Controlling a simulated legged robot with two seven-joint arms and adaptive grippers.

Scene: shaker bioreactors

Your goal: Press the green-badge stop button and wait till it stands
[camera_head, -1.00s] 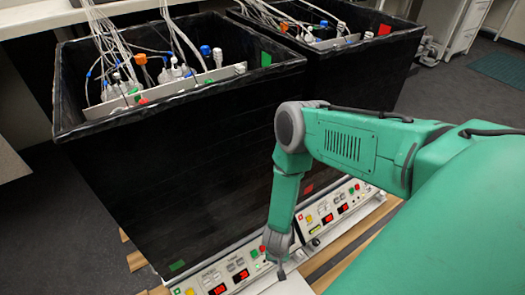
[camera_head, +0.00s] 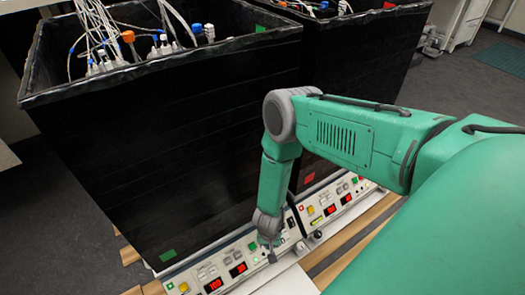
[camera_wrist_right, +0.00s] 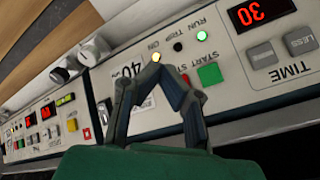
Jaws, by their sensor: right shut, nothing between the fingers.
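Two black tubs stand side by side. The left tub (camera_head: 150,135) carries a green badge (camera_head: 167,255) low on its front and another green badge (camera_head: 262,28) at its rim; the right one has a red badge (camera_head: 309,178). The left tub's control panel (camera_head: 205,275) lies below it. In the right wrist view its red button (camera_wrist_right: 185,79) and green button (camera_wrist_right: 209,74) are beside my right gripper (camera_wrist_right: 160,70). The gripper is shut and empty, tips close over the panel; contact cannot be told. The green RUN lamp (camera_wrist_right: 201,36) is lit. My left gripper is out of view.
The right tub's panel (camera_head: 335,200) adjoins on the right, also seen in the wrist view (camera_wrist_right: 50,120). A black knob (camera_wrist_right: 94,52) is near the gripper. Tubes and cables (camera_head: 110,35) run into the tubs. Wooden slats (camera_head: 355,235) lie on the floor.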

